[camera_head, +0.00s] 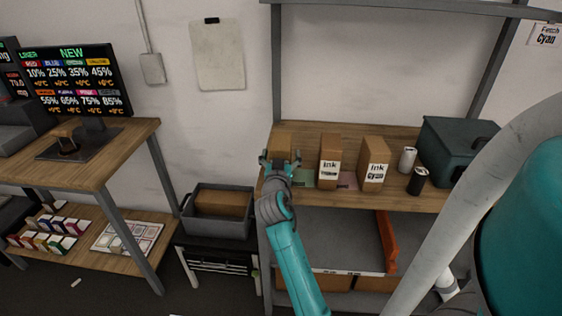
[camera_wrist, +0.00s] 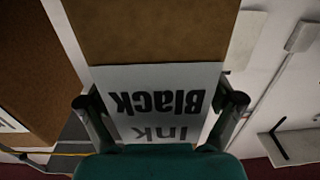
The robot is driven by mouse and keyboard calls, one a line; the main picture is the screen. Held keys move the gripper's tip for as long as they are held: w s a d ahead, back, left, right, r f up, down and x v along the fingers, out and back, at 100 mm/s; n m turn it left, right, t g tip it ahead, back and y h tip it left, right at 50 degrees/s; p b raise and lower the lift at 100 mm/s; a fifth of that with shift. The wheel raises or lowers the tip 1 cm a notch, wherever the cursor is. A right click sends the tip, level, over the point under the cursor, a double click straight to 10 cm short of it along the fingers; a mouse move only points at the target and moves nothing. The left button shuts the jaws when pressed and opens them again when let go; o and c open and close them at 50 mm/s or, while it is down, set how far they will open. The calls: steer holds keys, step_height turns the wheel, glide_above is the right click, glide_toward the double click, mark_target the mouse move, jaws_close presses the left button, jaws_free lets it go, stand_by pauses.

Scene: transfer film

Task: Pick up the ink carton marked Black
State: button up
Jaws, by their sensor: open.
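The ink carton marked Black (camera_wrist: 150,35) fills the middle of the wrist view, its white "Ink Black" label upside down there. In the head view the carton (camera_head: 281,141) stands at the left end of the wooden shelf, partly hidden behind my gripper. My gripper (camera_head: 280,159) is open in front of it. In the wrist view the fingers of my gripper (camera_wrist: 160,102) stand on either side of the label, and I cannot tell whether they touch the carton.
On the same shelf (camera_head: 430,203), the ink carton marked Yellow (camera_head: 330,152) and the one marked Cyan (camera_head: 373,160) stand to the right. Farther right are a white can (camera_head: 407,159), a black can (camera_head: 418,181) and a dark box (camera_head: 455,145). A grey crate (camera_head: 216,225) sits lower left.

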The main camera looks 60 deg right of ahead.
steer(key=c, duration=1.7)
steer(key=shift+r, duration=0.1)
